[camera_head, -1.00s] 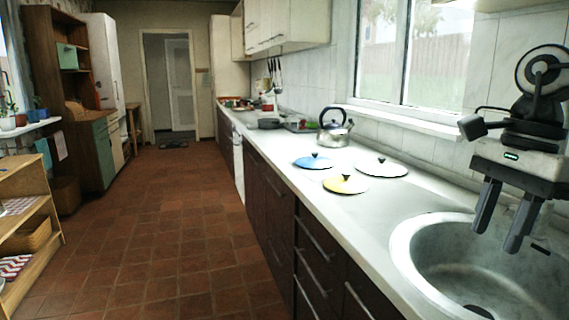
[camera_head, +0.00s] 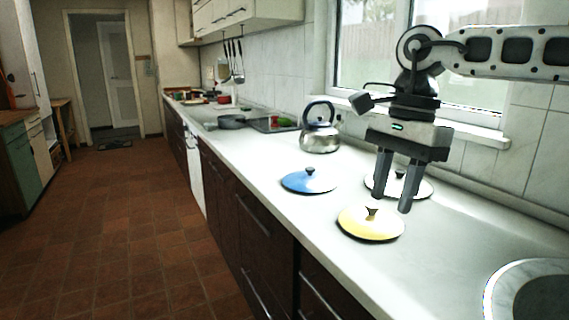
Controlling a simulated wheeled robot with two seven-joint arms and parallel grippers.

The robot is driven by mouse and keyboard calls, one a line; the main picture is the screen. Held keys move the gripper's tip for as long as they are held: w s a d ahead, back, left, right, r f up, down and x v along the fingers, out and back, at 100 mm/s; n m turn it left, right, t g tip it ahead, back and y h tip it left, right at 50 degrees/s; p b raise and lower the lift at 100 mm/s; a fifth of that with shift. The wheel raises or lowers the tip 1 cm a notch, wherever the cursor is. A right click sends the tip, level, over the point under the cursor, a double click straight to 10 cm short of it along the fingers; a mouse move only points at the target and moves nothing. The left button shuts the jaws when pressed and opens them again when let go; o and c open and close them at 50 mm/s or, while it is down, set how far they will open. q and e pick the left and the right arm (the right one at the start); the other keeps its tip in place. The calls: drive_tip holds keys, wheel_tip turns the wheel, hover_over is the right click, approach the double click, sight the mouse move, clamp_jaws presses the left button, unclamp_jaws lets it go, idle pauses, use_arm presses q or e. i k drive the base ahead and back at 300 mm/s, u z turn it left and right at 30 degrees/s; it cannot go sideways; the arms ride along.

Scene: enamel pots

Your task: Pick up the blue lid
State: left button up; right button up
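The blue lid (camera_head: 308,181) lies flat on the white counter with its dark knob up, near the counter's front edge. My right gripper (camera_head: 393,194) points down with its two fingers apart and nothing between them. It hangs to the right of the blue lid, in front of the white lid (camera_head: 421,188) and above and beyond the yellow lid (camera_head: 371,224). It partly hides the white lid. My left gripper is not in view.
A steel kettle (camera_head: 320,138) stands behind the blue lid. A dark pan (camera_head: 232,122) sits farther back on the counter (camera_head: 262,165). The sink (camera_head: 528,292) is at the lower right. The tiled floor (camera_head: 120,215) to the left is clear.

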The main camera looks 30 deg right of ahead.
sight(309, 180)
drive_tip(key=i, duration=2.85)
drive_tip(key=z, duration=1.6)
